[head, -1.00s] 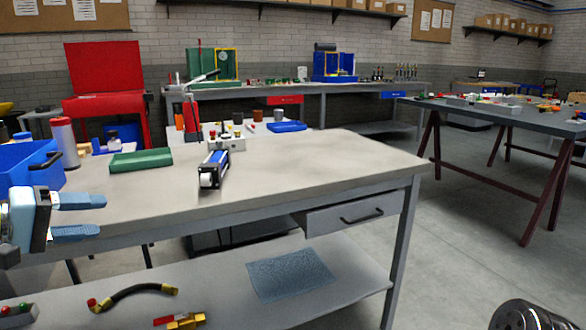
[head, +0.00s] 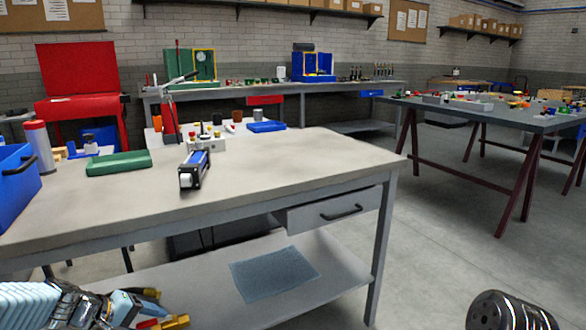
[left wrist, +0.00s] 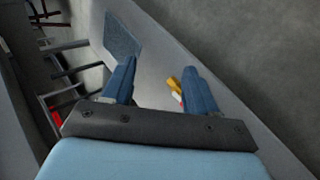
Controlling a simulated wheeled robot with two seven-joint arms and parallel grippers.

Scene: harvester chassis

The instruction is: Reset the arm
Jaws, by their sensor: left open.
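My left gripper (head: 132,303) is at the lower left of the head view, low in front of the workbench (head: 300,155) near its lower shelf (head: 345,268). In the left wrist view the two blue fingers of my left gripper (left wrist: 158,72) stand apart with nothing held between them. The yellow brass fitting (head: 176,322) shows beside the fingers in the head view, and a yellow piece (left wrist: 174,85) shows beyond them in the wrist view. My right gripper is not seen; only a dark metal part of my right arm shows at the lower right.
A blue mat (head: 273,273) lies on the shelf. A closed drawer (head: 335,208) hangs underneath. Open floor (head: 430,255) lies to the right.

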